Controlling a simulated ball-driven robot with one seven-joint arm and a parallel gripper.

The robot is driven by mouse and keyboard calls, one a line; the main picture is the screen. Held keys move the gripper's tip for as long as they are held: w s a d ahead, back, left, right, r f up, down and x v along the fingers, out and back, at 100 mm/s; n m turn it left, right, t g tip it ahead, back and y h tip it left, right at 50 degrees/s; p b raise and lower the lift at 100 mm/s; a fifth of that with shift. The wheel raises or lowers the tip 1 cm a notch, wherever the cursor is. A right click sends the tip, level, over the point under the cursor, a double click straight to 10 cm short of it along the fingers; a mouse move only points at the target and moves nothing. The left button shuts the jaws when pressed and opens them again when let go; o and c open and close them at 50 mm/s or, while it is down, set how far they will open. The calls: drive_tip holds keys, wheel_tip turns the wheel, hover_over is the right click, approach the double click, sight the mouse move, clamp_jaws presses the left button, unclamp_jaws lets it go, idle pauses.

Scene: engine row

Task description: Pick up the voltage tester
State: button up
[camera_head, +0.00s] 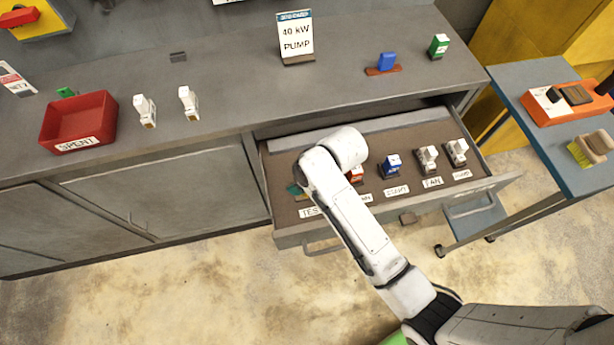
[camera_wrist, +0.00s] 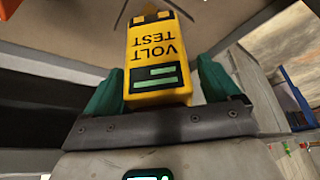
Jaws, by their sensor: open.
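The voltage tester (camera_wrist: 158,62) is a yellow block with dark lettering that reads VOLT TEST, upside down in the wrist view, and a dark panel with green bars. My gripper (camera_wrist: 160,85) is open, with one teal finger on each side of the tester. The gaps are small, and I cannot tell whether either finger touches it. In the head view my arm hides the tester and most of the gripper; a bit of teal (camera_head: 294,190) shows at the left of the open drawer (camera_head: 410,205), above a partly covered label starting TES.
The drawer also holds a blue item (camera_head: 391,165), white-and-grey items (camera_head: 427,158) and a partly hidden red one (camera_head: 355,174). A red SPENT bin (camera_head: 78,121), two white pieces and a 40 kW PUMP card (camera_head: 296,37) stand on the counter. A blue cart (camera_head: 545,76) stands at right.

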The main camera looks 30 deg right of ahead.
drive_tip(key=shift+c, duration=0.2)
drive_tip(key=c, duration=1.3)
drive_tip(key=shift+o, duration=0.2)
drive_tip(key=shift+r, duration=0.5)
wheel_tip(320, 180, up, 3)
drive_tip(key=shift+s+f+b, duration=0.15)
drive_tip(key=shift+b, duration=0.2)
drive_tip(key=s+d+r, duration=0.4)
drive_tip(key=s+r, duration=0.5)
drive_tip(key=s, duration=0.4)
drive_tip(key=shift+d+r+b, duration=0.2)
drive_tip(key=shift+b, duration=0.25)
